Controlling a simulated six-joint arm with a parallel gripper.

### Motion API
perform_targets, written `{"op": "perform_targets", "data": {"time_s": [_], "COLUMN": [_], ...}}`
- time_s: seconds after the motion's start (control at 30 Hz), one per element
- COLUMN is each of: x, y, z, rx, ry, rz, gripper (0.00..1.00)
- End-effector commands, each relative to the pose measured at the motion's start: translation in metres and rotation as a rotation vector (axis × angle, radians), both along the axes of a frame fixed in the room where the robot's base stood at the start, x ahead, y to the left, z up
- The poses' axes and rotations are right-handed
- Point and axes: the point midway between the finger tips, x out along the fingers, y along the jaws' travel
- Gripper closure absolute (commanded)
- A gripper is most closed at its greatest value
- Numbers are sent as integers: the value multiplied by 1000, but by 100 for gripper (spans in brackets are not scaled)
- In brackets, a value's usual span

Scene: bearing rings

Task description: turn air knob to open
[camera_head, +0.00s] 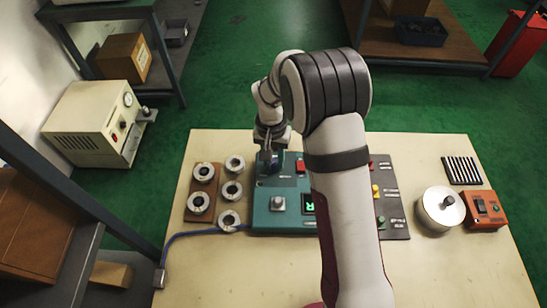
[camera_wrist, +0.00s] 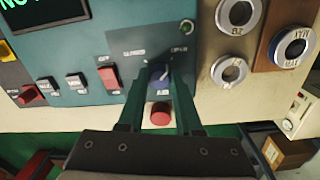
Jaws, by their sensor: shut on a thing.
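The blue air knob (camera_wrist: 160,76) sits on the teal control panel (camera_head: 262,222), under the printed words CLOSED and OPEN in the wrist view. A white mark on it points up and slightly right, towards the OPEN side. My gripper (camera_head: 268,160) is at the panel's back left corner in the head view, pointing down. In the wrist view my gripper (camera_wrist: 158,84) has one finger on each side of the knob and is shut on it. In the head view my gripper mostly hides the knob.
A red button (camera_wrist: 159,114) is close to the fingers. A red switch (camera_wrist: 109,76) is beside them. Loose bearing rings (camera_head: 232,190) lie left of the panel, with others on a brown board (camera_head: 217,182). A metal pot (camera_head: 440,210) and an orange box (camera_head: 487,210) stand right.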

Motion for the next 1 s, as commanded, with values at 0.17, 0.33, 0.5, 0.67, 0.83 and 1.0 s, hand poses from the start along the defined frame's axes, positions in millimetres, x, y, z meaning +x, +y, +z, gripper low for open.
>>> {"op": "perform_targets", "data": {"time_s": [0.17, 0.33, 0.5, 0.67, 0.83, 1.0], "x": [0, 0, 0, 2, 2, 2], "y": [0, 0, 0, 1, 3, 4], "z": [0, 0, 1, 21, 73, 124], "rx": [0, 0, 0, 1, 2, 2], "ry": [-1, -1, -1, -5, -8, -6], "rz": [0, 0, 1, 2, 0, 0], "gripper": [47, 36, 36, 36, 36, 36]}}
